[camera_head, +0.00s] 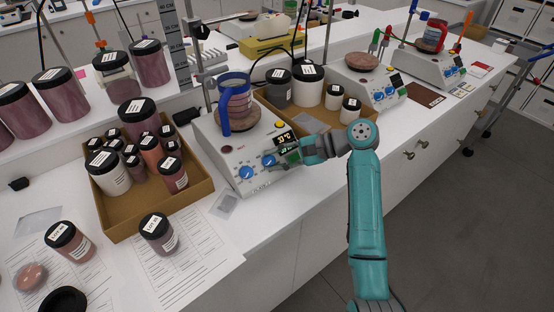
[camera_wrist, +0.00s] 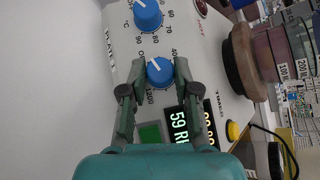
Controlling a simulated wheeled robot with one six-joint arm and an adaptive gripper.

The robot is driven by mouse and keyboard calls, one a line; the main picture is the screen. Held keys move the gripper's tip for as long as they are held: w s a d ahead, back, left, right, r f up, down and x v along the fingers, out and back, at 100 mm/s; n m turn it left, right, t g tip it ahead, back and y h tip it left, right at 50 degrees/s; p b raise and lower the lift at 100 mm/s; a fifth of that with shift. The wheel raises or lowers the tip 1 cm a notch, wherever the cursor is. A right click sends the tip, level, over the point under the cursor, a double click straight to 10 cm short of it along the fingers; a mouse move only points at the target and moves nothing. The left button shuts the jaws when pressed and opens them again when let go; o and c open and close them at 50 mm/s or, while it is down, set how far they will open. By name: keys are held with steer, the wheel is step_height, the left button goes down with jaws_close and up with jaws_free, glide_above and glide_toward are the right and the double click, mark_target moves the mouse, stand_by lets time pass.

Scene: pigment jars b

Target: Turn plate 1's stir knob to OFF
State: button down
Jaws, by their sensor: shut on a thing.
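Plate 1 (camera_head: 225,165) is the white hot plate nearest my gripper, with two blue knobs on its sloped front panel. The stir knob (camera_wrist: 160,72) is the one by the scale running to about 1200, beside the lit display (camera_wrist: 188,123); in the head view it (camera_head: 268,160) is partly behind my fingertips. The other blue knob (camera_wrist: 148,15), with a scale in °C, is clear of my fingers. My gripper (camera_wrist: 158,70) is shut on the stir knob, one finger on each side. The display reads about 59 R, partly covered.
A blue-handled beaker (camera_head: 234,102) stands on a round pigment-coloured piece on the plate. A cardboard tray of jars (camera_head: 120,228) is at left, another tray (camera_head: 300,120) behind. A second hot plate (camera_head: 372,82) stands further right.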

steer(key=shift+n+g+h, duration=0.5)
steer(key=shift+n+h, duration=0.1)
steer(key=shift+n, duration=0.5)
steer(key=c, duration=0.8)
jaws_free()
steer(key=shift+c, duration=0.2)
steer(key=shift+w+r, duration=0.1)
steer(key=v, duration=0.7)
steer(key=shift+r, duration=0.15)
steer(key=shift+d, duration=0.1)
